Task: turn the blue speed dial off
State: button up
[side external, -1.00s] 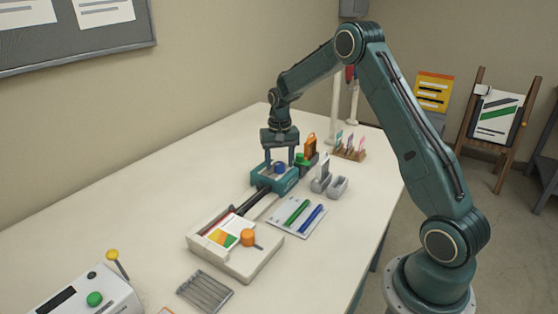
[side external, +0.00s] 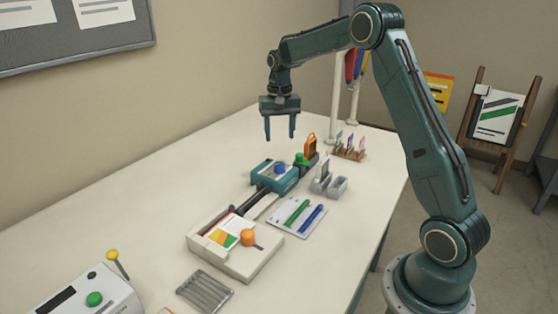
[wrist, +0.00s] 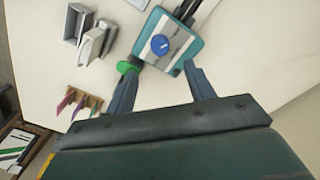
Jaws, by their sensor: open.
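The blue speed dial (side external: 280,169) sits on top of a teal machine (side external: 262,178) on the table. In the wrist view the dial (wrist: 160,44) is a round blue knob with a pale mark, on a light strip of the teal housing (wrist: 190,60). My gripper (side external: 280,138) is open and empty, raised above the machine with its fingers pointing down. In the wrist view the fingers of my gripper (wrist: 160,72) stand apart, with the dial beyond them. Nothing hides the dial.
A green knob (side external: 301,159) and an orange tag (side external: 310,145) stand right behind the machine. Grey holders (side external: 322,180) are to its right.

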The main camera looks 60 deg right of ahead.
notch_tip(320, 180, up, 4)
jog(key=shift+f, duration=0.1)
jog(key=shift+a, duration=0.1)
dwell(0.4)
jog(key=s+a+r+n+t, duration=0.35)
jog(key=s+a+r, duration=0.65)
jog(key=s+a, duration=0.35)
jog(key=s+a+f+n+t, duration=0.1)
jog(key=s+a+n, duration=0.1)
jog(key=s, duration=0.6)
jog(key=s+a+f+n+t, duration=0.1)
jog(key=s+a+f+n, duration=0.1)
jog(key=s+a, duration=0.3)
jog(key=s+n, duration=0.1)
jog(key=s, duration=0.2)
jog(key=shift+s+a+f, duration=0.2)
jog(key=shift+a+f, duration=0.05)
jog(key=shift+a, duration=0.05)
